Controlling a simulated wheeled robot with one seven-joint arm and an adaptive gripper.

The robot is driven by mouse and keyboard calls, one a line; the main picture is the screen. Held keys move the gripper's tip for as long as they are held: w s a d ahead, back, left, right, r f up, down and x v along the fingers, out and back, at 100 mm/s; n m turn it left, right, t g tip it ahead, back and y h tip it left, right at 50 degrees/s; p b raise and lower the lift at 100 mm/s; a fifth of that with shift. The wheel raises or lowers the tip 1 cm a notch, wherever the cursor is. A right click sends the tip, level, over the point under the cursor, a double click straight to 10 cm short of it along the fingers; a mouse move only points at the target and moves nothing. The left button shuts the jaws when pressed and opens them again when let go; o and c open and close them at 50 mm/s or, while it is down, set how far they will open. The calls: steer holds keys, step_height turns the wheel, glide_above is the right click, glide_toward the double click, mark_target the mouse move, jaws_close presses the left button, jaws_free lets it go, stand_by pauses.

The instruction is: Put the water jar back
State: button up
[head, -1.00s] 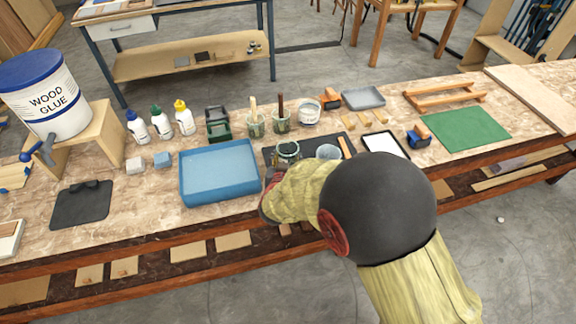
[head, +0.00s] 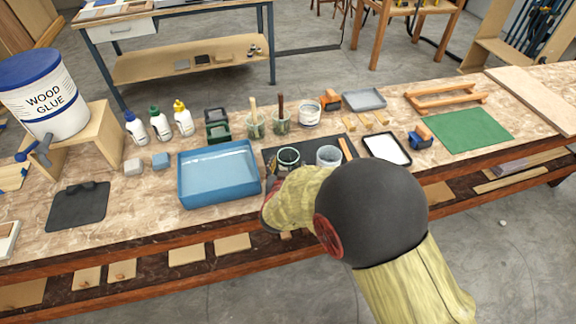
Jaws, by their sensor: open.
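A glass jar with a dark greenish inside (head: 288,157) stands on the dark mat (head: 272,145), near its front left. A clear, greyish jar (head: 328,156) stands to its right on the same mat. I cannot tell for certain which of the two is the water jar. My gripper (head: 272,172) is open, just in front and to the left of the dark jar. My sleeved arm hides most of the gripper, so I cannot tell whether its fingers touch the jar.
A blue tray (head: 183,190) lies close left of my gripper. Behind the mat stand two brush jars (head: 255,127) and a white tub (head: 309,116). A white-topped tray (head: 386,149) and a green mat (head: 466,130) lie to the right.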

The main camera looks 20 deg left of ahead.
steer(key=shift+r, duration=0.15)
steer(key=shift+s+r, duration=0.15)
steer(key=shift+s, duration=0.1)
steer(key=p+v, duration=0.3)
steer(key=v, duration=0.7)
steer(key=shift+s+r+p, duration=0.1)
steer(key=shift+s+p, duration=0.05)
steer(key=shift+p, duration=0.2)
steer(key=shift+s+d+r, duration=0.15)
steer(key=shift+s+d, duration=0.05)
steer(key=shift+s, duration=0.35)
